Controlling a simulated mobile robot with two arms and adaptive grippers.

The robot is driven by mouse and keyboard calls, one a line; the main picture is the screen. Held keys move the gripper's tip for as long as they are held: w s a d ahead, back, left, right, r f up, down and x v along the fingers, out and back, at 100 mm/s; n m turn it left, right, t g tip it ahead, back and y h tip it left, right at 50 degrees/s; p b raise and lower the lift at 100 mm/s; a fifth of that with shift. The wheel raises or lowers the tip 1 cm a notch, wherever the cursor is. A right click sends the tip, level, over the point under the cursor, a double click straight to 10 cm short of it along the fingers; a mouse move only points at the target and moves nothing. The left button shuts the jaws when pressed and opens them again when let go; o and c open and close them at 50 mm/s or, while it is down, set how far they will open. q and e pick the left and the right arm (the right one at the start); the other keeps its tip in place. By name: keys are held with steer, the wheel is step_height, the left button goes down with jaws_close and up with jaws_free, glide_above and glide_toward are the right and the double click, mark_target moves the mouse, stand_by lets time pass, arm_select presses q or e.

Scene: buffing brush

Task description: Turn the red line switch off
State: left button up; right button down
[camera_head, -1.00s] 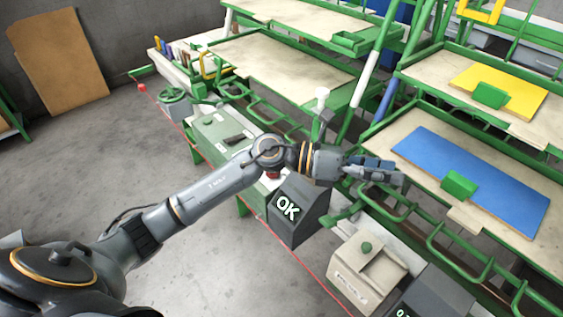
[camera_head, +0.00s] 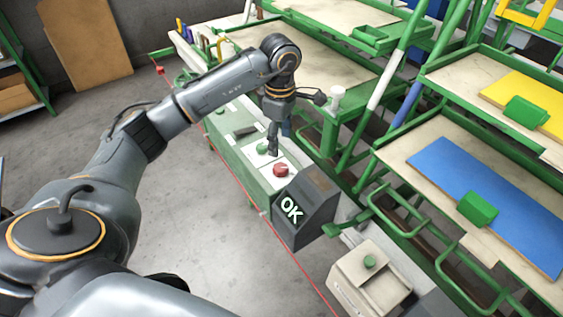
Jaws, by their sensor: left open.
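A red knob (camera_head: 281,169) sits on a white plate on top of the long green box (camera_head: 236,143). A green button (camera_head: 263,148) sits on the same plate, just beyond the red knob. My left gripper (camera_head: 273,148) points down over this plate, beside the green button and a short way from the red knob. Its fingers are small and narrow in this view, and nothing shows held in them. I cannot tell whether its tip touches the plate. My right gripper is not in view.
A dark box with an OK display (camera_head: 291,208) stands right beside the red knob. A red line (camera_head: 281,245) runs along the floor side. A beige box with a green button (camera_head: 369,262) is nearer. Green-framed racks (camera_head: 440,150) stand at right.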

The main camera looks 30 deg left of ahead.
mark_target(281, 167)
arm_select(q)
step_height(281, 167, down, 10)
steer(key=shift+r+p, duration=0.15)
steer(key=shift+p, duration=0.3)
steer(key=shift+c, duration=0.5)
steer(key=c, duration=1.1)
